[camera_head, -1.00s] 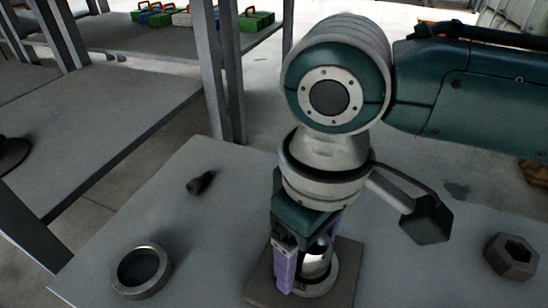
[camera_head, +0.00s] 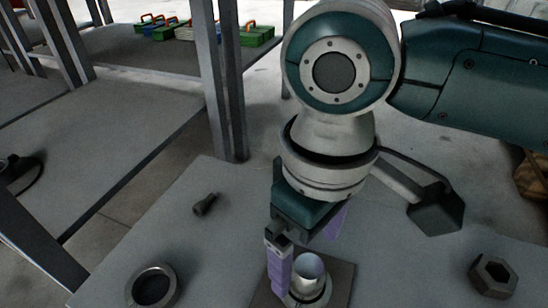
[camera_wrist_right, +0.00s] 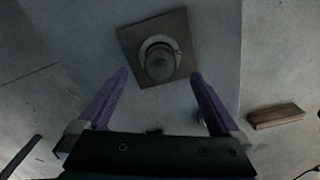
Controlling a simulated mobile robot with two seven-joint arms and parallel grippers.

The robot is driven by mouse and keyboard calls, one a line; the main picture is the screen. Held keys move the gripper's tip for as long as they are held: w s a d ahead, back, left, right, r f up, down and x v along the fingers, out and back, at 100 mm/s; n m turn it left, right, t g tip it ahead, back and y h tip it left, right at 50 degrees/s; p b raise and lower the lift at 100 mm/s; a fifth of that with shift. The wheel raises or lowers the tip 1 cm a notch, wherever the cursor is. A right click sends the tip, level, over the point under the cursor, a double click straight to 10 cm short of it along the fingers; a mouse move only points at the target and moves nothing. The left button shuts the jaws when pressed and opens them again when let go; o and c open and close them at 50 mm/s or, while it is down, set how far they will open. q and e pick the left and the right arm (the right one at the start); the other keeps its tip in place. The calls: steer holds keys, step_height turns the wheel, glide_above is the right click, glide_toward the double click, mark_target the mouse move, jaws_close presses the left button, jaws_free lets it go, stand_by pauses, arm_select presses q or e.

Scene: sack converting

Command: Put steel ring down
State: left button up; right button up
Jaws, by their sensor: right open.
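A light steel ring (camera_head: 318,298) lies around the base of a short, shiny upright post (camera_head: 309,268) on a square brown plate (camera_head: 340,285). In the right wrist view the ring (camera_wrist_right: 146,46) circles the post on the plate (camera_wrist_right: 131,38). My right gripper (camera_head: 306,262) is open, with its purple fingers spread on either side of the post. In the right wrist view the gripper (camera_wrist_right: 160,74) has nothing between its fingertips, and the post stands beyond them. A second, darker steel ring (camera_head: 131,290) lies flat on the table at the left. My left gripper is not in view.
On the grey table (camera_head: 235,222) lie a dark bolt-like piece (camera_head: 205,204) and a hex nut (camera_head: 492,276) at the right. A metal rack post (camera_head: 226,90) stands behind. Green boxes (camera_head: 257,36) sit on a back shelf. The table left of the plate is mostly clear.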

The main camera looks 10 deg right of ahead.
step_height(320, 180, up, 6)
steer(key=p, duration=0.3)
steer(key=shift+f, duration=0.1)
steer(key=s+a+m+t+y, duration=0.1)
steer(key=s+a+t+y, duration=0.1)
steer(key=s+a+y, duration=0.3)
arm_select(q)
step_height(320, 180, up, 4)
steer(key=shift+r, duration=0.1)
arm_select(e)
steer(key=s+d+m+h, duration=0.2)
steer(key=s+d, duration=0.1)
steer(key=d, duration=0.4)
steer(key=s+d+m+t+h, duration=0.1)
steer(key=s+d+h, duration=0.1)
steer(key=s+d, duration=0.2)
steer(key=d, duration=0.3)
steer(key=shift+s+d+f+m+t+h, duration=0.15)
steer(key=shift+s+d+m+t+h, duration=0.15)
steer(key=shift+m+h, duration=0.1)
steer(key=shift+w, duration=0.1)
